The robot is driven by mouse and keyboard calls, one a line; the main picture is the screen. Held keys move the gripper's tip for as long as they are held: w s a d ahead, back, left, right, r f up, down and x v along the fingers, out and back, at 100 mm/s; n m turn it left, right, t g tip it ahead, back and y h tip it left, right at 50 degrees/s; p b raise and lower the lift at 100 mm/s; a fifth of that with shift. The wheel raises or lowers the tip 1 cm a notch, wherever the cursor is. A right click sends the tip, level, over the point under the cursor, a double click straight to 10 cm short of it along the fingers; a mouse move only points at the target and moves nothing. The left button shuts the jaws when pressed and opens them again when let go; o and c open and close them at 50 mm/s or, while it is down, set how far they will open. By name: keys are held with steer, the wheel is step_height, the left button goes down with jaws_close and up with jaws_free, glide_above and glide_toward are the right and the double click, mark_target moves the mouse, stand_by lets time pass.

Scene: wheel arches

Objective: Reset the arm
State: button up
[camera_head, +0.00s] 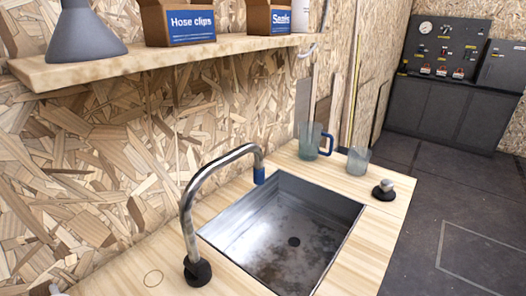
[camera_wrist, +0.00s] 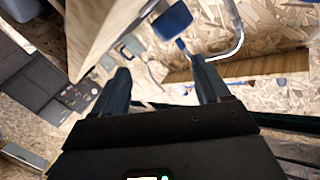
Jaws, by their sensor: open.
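My gripper (camera_wrist: 163,76) shows in the wrist view with its two dark blue-grey fingers spread apart. Nothing is seen between them. The wrist view is tilted and partly blurred. A blue piece (camera_wrist: 172,20) and a curved metal tube (camera_wrist: 238,38) lie beyond the fingertips, apart from them as far as I can tell. I cannot make out my gripper in the head view.
A steel sink (camera_head: 290,205) sits in a wooden counter (camera_head: 365,240), with a curved tap (camera_head: 190,205) at its left. A jug (camera_head: 310,142), a glass (camera_head: 358,162) and a knob (camera_head: 383,190) stand behind. A shelf (camera_head: 110,67) holds a grey funnel (camera_head: 82,38) and boxes (camera_head: 188,25). Floor is clear at right.

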steer(key=s+d+f+n+h, duration=0.1)
steer(key=s+d+h, duration=0.1)
steer(key=s+d, duration=0.5)
steer(key=s+d+f+n+g+h, duration=0.1)
steer(key=s+d+h, duration=0.1)
steer(key=s+d, duration=0.4)
steer(key=s, duration=0.5)
steer(key=shift+d+f+n, duration=0.3)
steer(key=shift+d+f, duration=0.05)
steer(key=shift+d, duration=0.05)
steer(key=shift+s, duration=0.1)
